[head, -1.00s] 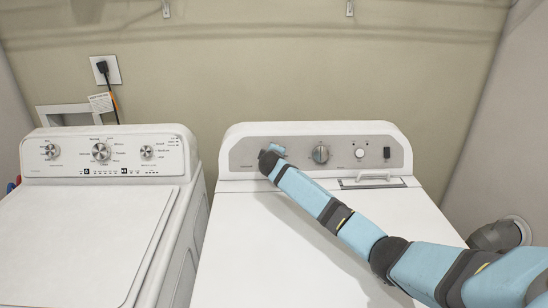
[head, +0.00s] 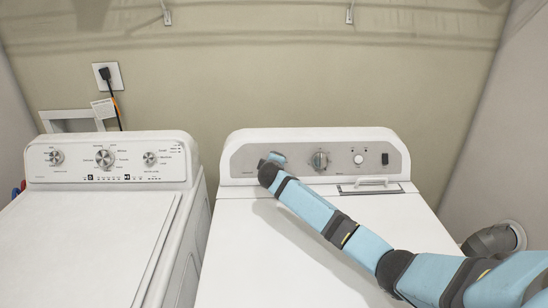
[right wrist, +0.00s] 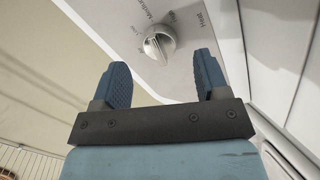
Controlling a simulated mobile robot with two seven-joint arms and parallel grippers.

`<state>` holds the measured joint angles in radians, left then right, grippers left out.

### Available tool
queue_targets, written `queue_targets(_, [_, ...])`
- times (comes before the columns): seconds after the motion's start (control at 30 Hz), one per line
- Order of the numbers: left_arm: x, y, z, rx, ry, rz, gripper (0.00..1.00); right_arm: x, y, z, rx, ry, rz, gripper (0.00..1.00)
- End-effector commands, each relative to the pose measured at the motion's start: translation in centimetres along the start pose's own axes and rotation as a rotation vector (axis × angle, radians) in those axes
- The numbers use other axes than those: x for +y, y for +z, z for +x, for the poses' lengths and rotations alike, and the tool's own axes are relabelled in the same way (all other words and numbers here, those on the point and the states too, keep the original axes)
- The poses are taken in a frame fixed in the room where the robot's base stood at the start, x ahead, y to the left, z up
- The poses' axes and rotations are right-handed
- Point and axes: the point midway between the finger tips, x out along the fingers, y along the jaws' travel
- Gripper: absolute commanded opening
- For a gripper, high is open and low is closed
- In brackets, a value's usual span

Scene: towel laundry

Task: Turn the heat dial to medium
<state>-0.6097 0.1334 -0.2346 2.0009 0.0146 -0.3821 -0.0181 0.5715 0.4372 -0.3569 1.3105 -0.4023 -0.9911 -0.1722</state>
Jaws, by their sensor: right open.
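The heat dial (right wrist: 160,45) is a round light-grey knob with a raised grip on a grey panel. Printed words around it include Heat, Medium and Low, seen turned in the right wrist view. I cannot tell which mark it points to. My right gripper (right wrist: 163,82) is open, with its blue fingers apart and the dial ahead between them, not clasped. In the head view my right gripper (head: 272,161) is at the left part of the dryer's control panel (head: 246,160) and hides the dial. My left gripper is not in view.
The panel also carries a larger knob (head: 319,160), a small white knob (head: 358,159) and a dark switch (head: 385,159). The dryer (head: 250,260) stands right of a washer (head: 90,240), with a narrow gap between. A wall is close behind.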

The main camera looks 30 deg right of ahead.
Motion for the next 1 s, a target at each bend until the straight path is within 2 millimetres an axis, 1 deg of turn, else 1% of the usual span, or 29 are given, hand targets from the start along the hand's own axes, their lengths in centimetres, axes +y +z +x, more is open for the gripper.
queue_targets(0.03, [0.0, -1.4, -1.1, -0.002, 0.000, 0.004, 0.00, 0.7, -0.3, -1.4, 0.001, -0.002, -0.002, 0.68])
queue_targets(0.2, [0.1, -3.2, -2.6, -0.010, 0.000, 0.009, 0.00, 0.7, -0.3, -4.8, 0.002, -0.003, 0.000, 0.68])
queue_targets(0.4, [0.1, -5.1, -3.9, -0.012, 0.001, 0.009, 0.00, 0.4, -0.2, -8.1, 0.001, -0.002, 0.000, 0.68])
queue_targets(0.5, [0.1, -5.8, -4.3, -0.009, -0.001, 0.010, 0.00, 0.3, -0.1, -9.1, 0.001, -0.001, 0.000, 0.68])
queue_targets(0.7, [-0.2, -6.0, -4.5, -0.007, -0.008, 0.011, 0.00, 0.0, 0.0, -9.8, 0.000, -0.001, 0.001, 0.68])
queue_targets(1.0, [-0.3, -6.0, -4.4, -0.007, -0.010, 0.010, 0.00, 0.0, 0.0, -9.8, 0.000, 0.000, 0.000, 0.68])
